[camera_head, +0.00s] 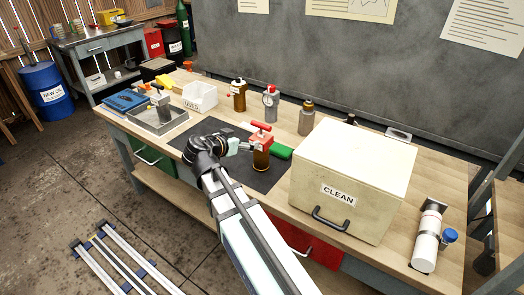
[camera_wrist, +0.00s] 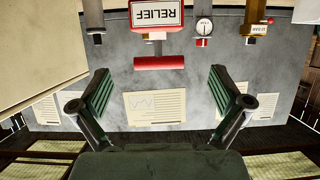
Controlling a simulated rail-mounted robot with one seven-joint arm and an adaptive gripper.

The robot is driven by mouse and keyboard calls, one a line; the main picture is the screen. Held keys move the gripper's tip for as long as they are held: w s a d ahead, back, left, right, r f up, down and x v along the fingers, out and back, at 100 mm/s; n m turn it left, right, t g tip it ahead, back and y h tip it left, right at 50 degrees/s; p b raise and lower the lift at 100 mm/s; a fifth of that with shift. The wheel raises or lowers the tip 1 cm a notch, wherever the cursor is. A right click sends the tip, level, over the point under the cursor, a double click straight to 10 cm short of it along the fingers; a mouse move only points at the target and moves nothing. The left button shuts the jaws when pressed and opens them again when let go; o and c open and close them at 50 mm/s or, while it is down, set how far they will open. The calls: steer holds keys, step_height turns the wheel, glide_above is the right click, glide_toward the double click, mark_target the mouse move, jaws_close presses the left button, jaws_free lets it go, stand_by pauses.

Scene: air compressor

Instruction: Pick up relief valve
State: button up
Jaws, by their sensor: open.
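The relief valve (camera_head: 261,140) stands upright on the dark mat, with a red T-shaped handle on top, a red upper part and an amber-brown lower part. In the wrist view, which is upside down, its RELIEF label (camera_wrist: 157,17) and red handle (camera_wrist: 160,63) show. My gripper (camera_wrist: 158,74) is open and empty, its two green-padded fingers spread wide to either side of the handle's line. The handle appears just beyond the fingertips, between them in the picture; I see no contact. In the head view my gripper (camera_head: 236,147) is just left of the valve.
A cream CLEAN box (camera_head: 345,185) stands right of the valve. Behind are a gauge unit (camera_head: 270,100), an amber bottle (camera_head: 239,96) and a grey bottle (camera_head: 307,120). A white USED bin (camera_head: 200,98) and grey tray (camera_head: 158,118) are left.

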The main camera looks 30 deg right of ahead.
mark_target(260, 135)
steer(key=p+x, duration=0.1)
steer(key=x, duration=0.7)
steer(key=shift+w+d+p, duration=0.1)
steer(key=shift+p, duration=0.2)
steer(key=shift+p+x, duration=1)
steer(key=shift+x, duration=1.8)
steer(key=shift+s+f, duration=0.15)
steer(key=shift+s, duration=0.05)
steer(key=c, duration=1.6)
steer(key=shift+c, duration=1.1)
